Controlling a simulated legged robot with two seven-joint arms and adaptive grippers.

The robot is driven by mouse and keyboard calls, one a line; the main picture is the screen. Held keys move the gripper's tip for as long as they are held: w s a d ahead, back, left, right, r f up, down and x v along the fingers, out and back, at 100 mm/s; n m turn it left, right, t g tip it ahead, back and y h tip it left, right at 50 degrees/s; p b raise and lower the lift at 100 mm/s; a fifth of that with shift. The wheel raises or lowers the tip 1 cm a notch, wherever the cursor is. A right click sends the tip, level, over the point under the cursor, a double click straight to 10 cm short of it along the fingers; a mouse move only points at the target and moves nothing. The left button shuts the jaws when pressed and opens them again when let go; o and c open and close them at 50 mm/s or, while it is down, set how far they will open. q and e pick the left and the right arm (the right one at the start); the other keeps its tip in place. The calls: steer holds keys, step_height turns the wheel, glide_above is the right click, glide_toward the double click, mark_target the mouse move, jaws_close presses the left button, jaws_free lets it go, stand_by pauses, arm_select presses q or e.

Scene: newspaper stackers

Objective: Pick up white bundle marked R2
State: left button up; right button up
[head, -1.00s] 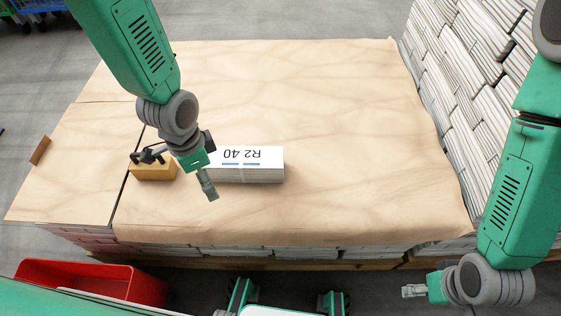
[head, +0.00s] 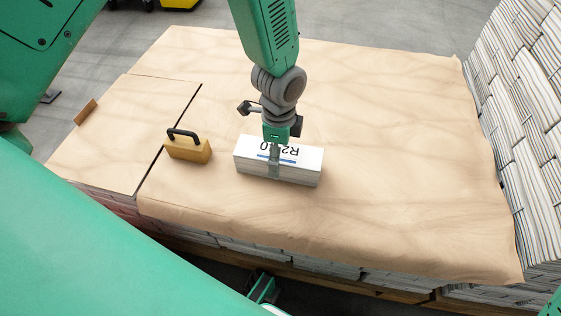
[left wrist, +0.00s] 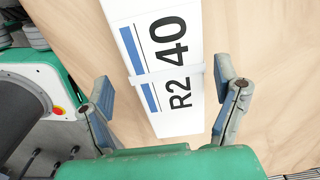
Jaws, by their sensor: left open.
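The white bundle marked R2 40 (head: 303,174) lies flat on the brown sheet, a band around its middle. In the left wrist view the bundle (left wrist: 168,70) shows large black lettering and blue stripes. My left gripper (head: 274,165) is right over the bundle, pointing down, and hides part of the lettering. In the left wrist view the gripper (left wrist: 162,76) is open, with one finger on each side of the bundle and gaps to both sides. Whether the fingertips reach below its top is unclear.
A yellow block with a black handle (head: 188,151) stands left of the bundle. A small brown piece (head: 86,111) stands at the sheet's left edge. Stacked newspapers (head: 528,140) rise at the right. The brown sheet (head: 400,150) right of the bundle is clear.

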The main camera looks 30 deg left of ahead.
arm_select(q)
steer(key=f+b, duration=0.2)
steer(key=f, duration=0.3)
steer(key=shift+w+a+f+b, duration=0.2)
steer(key=shift+w+a+b, duration=0.1)
steer(key=shift+w+b, duration=0.1)
steer(key=shift+r, duration=0.1)
steer(key=shift+d, duration=0.1)
steer(key=shift+c, duration=1.2)
steer(key=c, duration=1.4)
steer(key=shift+r, duration=0.2)
